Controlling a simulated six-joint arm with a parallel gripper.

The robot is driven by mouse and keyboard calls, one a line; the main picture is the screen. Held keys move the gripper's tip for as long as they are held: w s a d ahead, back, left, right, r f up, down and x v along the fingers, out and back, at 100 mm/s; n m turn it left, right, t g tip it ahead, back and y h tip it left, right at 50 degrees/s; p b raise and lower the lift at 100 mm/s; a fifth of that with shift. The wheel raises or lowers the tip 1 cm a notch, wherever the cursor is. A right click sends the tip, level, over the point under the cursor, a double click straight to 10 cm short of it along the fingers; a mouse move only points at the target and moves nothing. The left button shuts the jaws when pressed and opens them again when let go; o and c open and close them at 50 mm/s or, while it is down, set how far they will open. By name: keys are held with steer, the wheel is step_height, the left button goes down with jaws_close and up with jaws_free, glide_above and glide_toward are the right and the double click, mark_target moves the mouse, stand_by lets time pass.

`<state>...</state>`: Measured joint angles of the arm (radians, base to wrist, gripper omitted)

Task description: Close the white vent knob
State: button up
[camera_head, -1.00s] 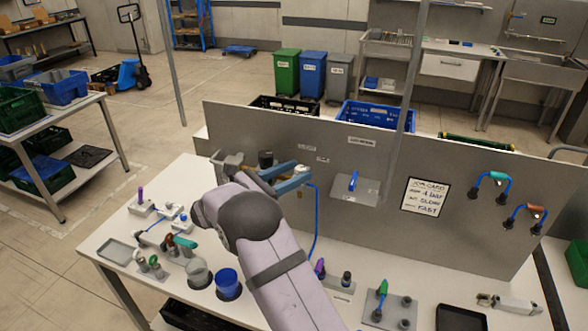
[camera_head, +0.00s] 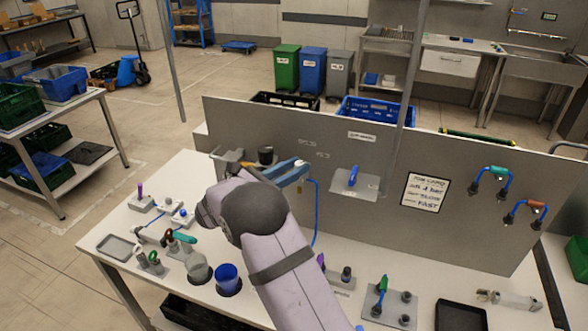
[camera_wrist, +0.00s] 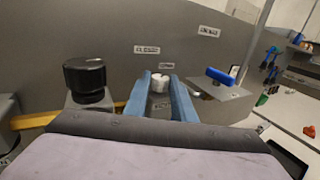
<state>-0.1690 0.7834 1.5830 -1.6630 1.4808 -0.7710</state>
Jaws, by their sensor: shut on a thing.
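The white vent knob (camera_wrist: 159,82) is on the grey upright panel, between the tips of my two blue fingers in the wrist view. My gripper (camera_wrist: 160,85) is shut on it, one finger on each side. In the head view my gripper (camera_head: 288,172) reaches the panel left of the blue lever. Its fingers and wrist hide most of the knob there. The knob's exact turn angle cannot be told.
A black knob on a grey block (camera_wrist: 85,78) stands close left of my fingers. A blue lever on a grey plate (camera_head: 353,178) is to the right. Cups, including a blue cup (camera_head: 228,279), and small fixtures stand on the white table (camera_head: 300,272) below.

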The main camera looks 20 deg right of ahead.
steer(key=n+t+y+b, duration=0.2)
steer(key=n+t+b, duration=0.1)
steer(key=b, duration=0.2)
steer(key=s+n+t+y+b, duration=0.1)
steer(key=n+t+y+b, duration=0.1)
steer(key=b, duration=0.4)
steer(key=d+n+t+y+b, duration=0.1)
steer(key=n+t+y+b, duration=0.2)
steer(key=t+y+b, duration=0.1)
steer(key=shift+s+f+n+t+b, duration=0.2)
steer(key=shift+f+n+t+b, duration=0.15)
steer(key=shift+t+b, duration=0.35)
steer(key=y+b, duration=0.1)
steer(key=b, duration=0.1)
steer(key=shift+r+n+t+b, duration=0.2)
steer(key=shift+n+t+b, duration=0.1)
steer(key=shift+n, duration=0.05)
steer(key=shift+r+y+b, duration=0.2)
steer(key=shift+y+b, duration=0.1)
steer(key=shift+b, duration=0.15)
steer(key=o, duration=1.1)
steer(key=shift+c, duration=0.2)
